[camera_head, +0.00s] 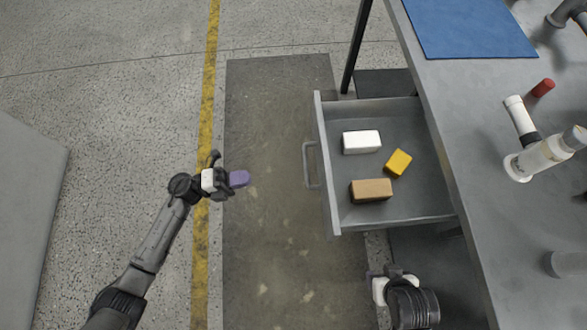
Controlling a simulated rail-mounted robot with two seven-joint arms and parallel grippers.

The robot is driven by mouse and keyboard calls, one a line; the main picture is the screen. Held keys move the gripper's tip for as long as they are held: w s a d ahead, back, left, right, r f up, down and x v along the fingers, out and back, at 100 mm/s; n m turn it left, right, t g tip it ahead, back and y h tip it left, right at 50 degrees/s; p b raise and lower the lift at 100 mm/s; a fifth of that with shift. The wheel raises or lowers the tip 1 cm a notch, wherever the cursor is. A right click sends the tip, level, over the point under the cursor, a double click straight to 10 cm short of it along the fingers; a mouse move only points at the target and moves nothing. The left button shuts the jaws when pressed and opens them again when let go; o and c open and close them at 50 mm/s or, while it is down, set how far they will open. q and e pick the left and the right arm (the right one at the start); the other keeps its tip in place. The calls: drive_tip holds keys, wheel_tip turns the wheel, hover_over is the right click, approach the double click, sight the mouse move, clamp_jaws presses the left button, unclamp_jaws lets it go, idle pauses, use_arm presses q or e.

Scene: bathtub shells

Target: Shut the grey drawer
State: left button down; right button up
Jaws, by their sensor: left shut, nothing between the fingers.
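The grey drawer (331,180) is pulled out to the left from under the workbench. Its handle (309,165) is on the front panel, facing left. Inside lie a white block (361,142), a yellow block (398,163) and a tan block (371,190). My left gripper (232,180) is shut, left of the handle and apart from it.
The grey workbench (470,190) fills the right side, with a blue mat (470,28), a red cylinder (543,87) and a white-and-clear fixture (540,157) on top. A dark leg (356,45) stands behind the drawer. The floor left of the drawer is clear.

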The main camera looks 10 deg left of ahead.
use_arm(q)
drive_tip(key=s+b+x, duration=0.1)
drive_tip(key=b+x, duration=0.2)
drive_tip(key=x, duration=1.1)
drive_tip(key=shift+m+g+b, duration=0.3)
drive_tip(key=shift+d+r, duration=0.1)
drive_tip(key=shift+r, duration=0.05)
